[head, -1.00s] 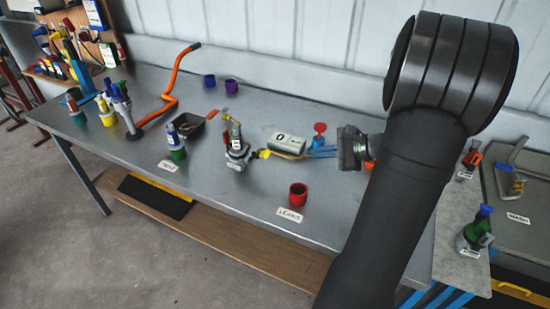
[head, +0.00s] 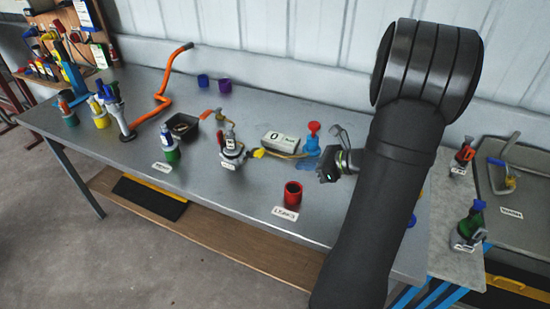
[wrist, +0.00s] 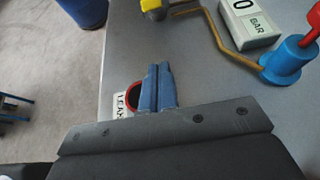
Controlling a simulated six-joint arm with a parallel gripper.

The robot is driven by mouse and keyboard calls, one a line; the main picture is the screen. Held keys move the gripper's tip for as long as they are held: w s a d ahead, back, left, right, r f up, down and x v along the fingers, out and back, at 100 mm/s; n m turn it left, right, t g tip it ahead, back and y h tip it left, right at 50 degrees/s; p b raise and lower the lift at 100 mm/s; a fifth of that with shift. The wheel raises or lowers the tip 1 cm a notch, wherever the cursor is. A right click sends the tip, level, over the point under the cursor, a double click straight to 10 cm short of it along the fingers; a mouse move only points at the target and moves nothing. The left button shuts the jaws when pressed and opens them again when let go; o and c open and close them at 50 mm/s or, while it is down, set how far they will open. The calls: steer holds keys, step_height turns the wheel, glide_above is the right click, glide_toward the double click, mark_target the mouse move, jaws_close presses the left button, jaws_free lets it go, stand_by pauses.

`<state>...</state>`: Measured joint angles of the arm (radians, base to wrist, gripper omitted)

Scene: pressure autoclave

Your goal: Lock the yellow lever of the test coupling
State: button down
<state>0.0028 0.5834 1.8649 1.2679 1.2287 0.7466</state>
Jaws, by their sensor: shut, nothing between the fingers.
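The test coupling (head: 232,152) appears to be the grey metal fitting standing upright mid-bench, with a white label on its front. A yellow part (head: 258,153) sits at its right side, where a tan hose joins. It also shows at the top edge of the wrist view as a yellow part (wrist: 152,5). Whether this is the lever, and how the lever stands, is too small to tell. My gripper (head: 326,175) is to the right of the coupling, apart from it. In the wrist view my gripper (wrist: 157,68) has its blue-grey fingers together and empty, over the leak-label area.
A green bottle (head: 170,148) and black tray (head: 183,126) are left of the coupling.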

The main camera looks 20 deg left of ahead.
mark_target(254, 153)
steer(key=x, duration=1)
steer(key=shift+a+f, duration=0.1)
steer(key=shift+a, duration=0.05)
steer(key=shift+a+r, duration=0.35)
steer(key=shift+r, duration=0.25)
steer(key=shift+a+r, duration=0.35)
steer(key=shift+r, duration=0.25)
steer(key=shift+a+r, duration=0.4)
steer(key=shift+r, duration=0.05)
steer(key=shift+a+r+h, duration=0.1)
steer(key=shift+r+h, duration=0.2)
